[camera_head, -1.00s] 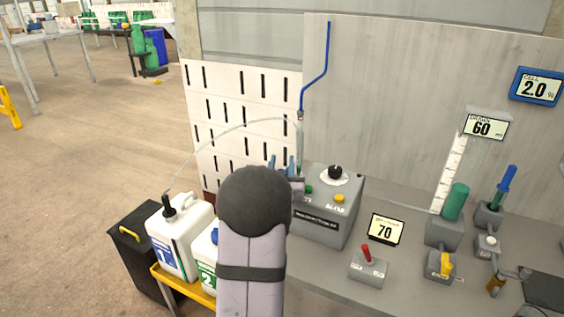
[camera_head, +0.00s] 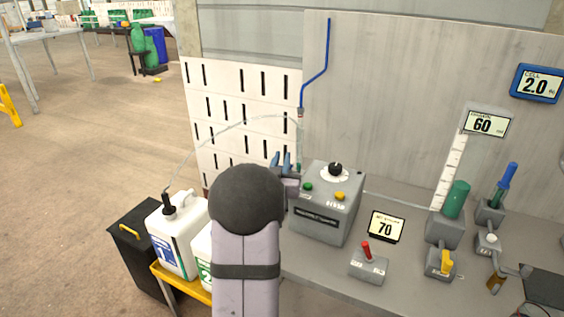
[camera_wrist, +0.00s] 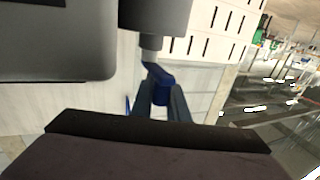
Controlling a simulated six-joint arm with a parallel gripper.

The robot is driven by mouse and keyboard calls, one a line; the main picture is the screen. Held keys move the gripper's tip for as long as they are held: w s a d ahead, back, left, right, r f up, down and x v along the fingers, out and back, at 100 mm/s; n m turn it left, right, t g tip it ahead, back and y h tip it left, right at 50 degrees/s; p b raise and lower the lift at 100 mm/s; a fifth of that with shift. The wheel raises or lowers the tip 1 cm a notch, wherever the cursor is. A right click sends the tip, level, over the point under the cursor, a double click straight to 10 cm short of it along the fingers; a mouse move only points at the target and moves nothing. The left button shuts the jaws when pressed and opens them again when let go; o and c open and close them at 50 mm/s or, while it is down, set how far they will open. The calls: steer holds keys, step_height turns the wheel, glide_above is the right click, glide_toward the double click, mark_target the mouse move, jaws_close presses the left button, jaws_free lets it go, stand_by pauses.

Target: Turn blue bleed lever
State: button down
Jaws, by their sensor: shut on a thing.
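The blue bleed lever (camera_wrist: 159,84) shows in the wrist view as a small blue block with an arm running up to a grey cylindrical fitting (camera_wrist: 156,20). My gripper (camera_wrist: 163,100) has its two dark fingers closed around the blue block. In the head view my gripper (camera_head: 281,161) is at the left side of the grey control box (camera_head: 322,222), in front of the white slotted panel. The lever itself cannot be made out there, behind my arm and gripper.
White jugs (camera_head: 178,243) stand on a yellow-edged cart at lower left, close to my arm. A red-handled switch (camera_head: 368,264), a yellow lever (camera_head: 446,262) and a green cylinder (camera_head: 457,201) stand on the bench at right. A blue bent tube (camera_head: 315,80) runs up the wall.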

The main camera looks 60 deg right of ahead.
steer(key=m+g, duration=0.1)
steer(key=g, duration=0.1)
steer(key=m+g, duration=0.1)
steer(key=shift+w+d+g+h, duration=0.15)
steer(key=shift+w+g+h, duration=0.2)
steer(key=shift+g+h, duration=0.05)
steer(key=m+g, duration=0.1)
steer(key=g, duration=0.1)
steer(key=m+g+p, duration=0.1)
steer(key=g, duration=0.1)
steer(key=m+g+p, duration=0.1)
steer(key=m, duration=0.1)
steer(key=shift+w+d+r+g, duration=0.1)
steer(key=shift+d+r+g, duration=0.05)
steer(key=shift+d+g, duration=0.25)
steer(key=m+g+y, duration=0.1)
steer(key=m+g+p, duration=0.1)
steer(key=g, duration=0.1)
steer(key=m+g+y, duration=0.1)
steer(key=g, duration=0.1)
steer(key=shift+d+m+y, duration=0.3)
steer(key=shift+d+m, duration=0.05)
steer(key=shift+m, duration=0.05)
steer(key=shift+d+m+g+y, duration=0.1)
steer(key=shift+m+g+y, duration=0.35)
steer(key=shift+g, duration=0.35)
steer(key=shift+d+m+g+y, duration=0.2)
steer(key=shift+m+g+y, duration=0.8)
steer(key=shift+g, duration=0.2)
